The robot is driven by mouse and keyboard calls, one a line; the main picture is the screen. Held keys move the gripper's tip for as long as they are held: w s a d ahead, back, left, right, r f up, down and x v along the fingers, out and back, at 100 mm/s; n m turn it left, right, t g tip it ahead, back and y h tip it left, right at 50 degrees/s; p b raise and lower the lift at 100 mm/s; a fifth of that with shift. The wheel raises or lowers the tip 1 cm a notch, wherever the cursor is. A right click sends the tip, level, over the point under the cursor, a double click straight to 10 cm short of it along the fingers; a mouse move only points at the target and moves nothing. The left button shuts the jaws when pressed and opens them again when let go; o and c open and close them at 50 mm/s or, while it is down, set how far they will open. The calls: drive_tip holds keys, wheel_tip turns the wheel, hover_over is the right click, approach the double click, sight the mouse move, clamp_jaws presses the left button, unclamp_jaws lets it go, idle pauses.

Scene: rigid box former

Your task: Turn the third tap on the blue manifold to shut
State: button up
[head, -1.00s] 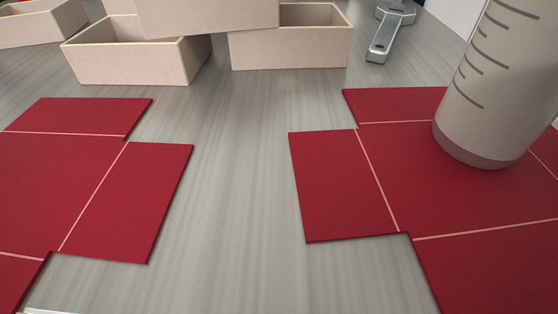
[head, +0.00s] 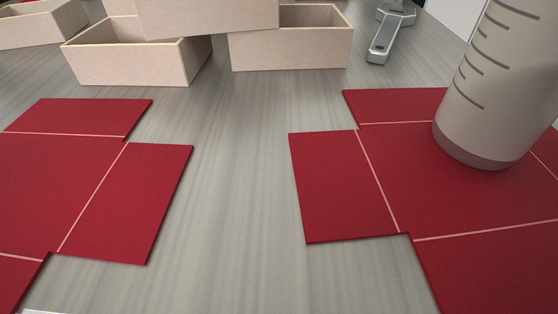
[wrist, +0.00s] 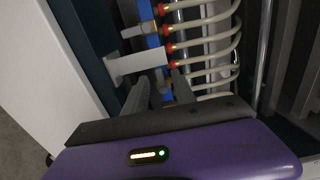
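The blue manifold (wrist: 153,42) stands upright in the upper middle of the wrist view. Red collars (wrist: 169,48) and pale hoses lead off its right side. A short pale tap lever (wrist: 137,31) points left near the top. Below it a larger pale T-shaped piece (wrist: 132,63) also reaches left; I cannot tell if it is a tap or a bracket. My gripper (wrist: 161,79) has its two grey fingers apart, around the manifold's lower visible part. What lies between the fingers is small and dark, so I cannot make out the third tap or any contact. The head view shows no manifold.
Pale curved hoses (wrist: 222,50) crowd the right of the fingers. A white panel (wrist: 50,60) stands at left. In the head view, red flat box blanks (head: 345,185) lie on a grey table, with beige trays (head: 130,65), a metal tool (head: 383,40) and a grey cylinder (head: 485,100).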

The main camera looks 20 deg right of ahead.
drive_tip(key=p+v, duration=0.4)
drive_tip(key=v, duration=0.3)
drive_tip(key=shift+s+a, duration=0.15)
drive_tip(key=shift+s, duration=0.2)
drive_tip(key=shift+s, duration=0.1)
